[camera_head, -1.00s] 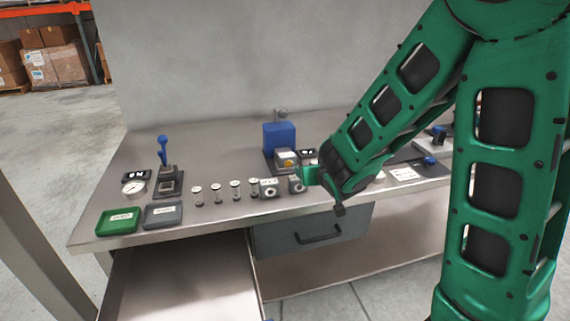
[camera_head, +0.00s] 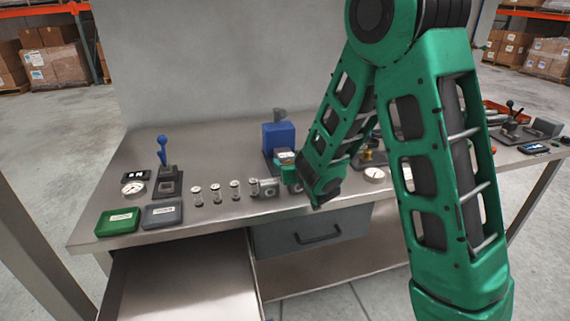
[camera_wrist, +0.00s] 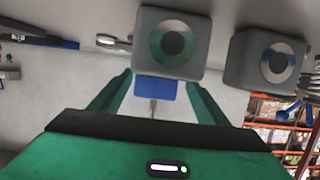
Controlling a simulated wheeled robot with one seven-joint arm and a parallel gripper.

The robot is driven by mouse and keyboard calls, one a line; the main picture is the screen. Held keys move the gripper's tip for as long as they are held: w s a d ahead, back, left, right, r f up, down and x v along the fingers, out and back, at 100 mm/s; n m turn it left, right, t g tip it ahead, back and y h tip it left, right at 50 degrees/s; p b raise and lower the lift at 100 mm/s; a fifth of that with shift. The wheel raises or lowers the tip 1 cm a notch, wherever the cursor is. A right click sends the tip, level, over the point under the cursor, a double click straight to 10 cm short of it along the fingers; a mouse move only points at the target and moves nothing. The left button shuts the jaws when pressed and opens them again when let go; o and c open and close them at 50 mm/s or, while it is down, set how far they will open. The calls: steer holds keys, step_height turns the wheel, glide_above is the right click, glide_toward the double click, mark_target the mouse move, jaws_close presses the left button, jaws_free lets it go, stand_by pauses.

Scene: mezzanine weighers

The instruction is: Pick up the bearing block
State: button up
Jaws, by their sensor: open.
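Two similar grey blocks with round ringed bores show in the wrist view; one bearing block (camera_wrist: 172,42) is near the centre, the other block (camera_wrist: 264,61) is to its right. I cannot tell which one the task means. My gripper (camera_wrist: 158,86) is open, its two green fingers flanking the lower part of the centre block in that view; contact is not clear. In the head view, one grey block (camera_head: 269,187) stands at the end of the row of small cylinders.
Several small clear cylinders (camera_head: 216,193) stand left of the blocks. A blue device (camera_head: 279,138) is close behind the gripper. Green (camera_head: 118,221) and grey (camera_head: 162,214) trays lie at the front left.

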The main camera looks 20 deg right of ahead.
mark_target(287, 156)
steer(key=shift+r+x, duration=0.1)
steer(key=shift+x, duration=1)
steer(key=shift+r+x, duration=0.15)
steer(key=shift+x, duration=0.95)
steer(key=shift+w, duration=0.1)
steer(key=c, duration=1.4)
steer(key=shift+r, duration=0.15)
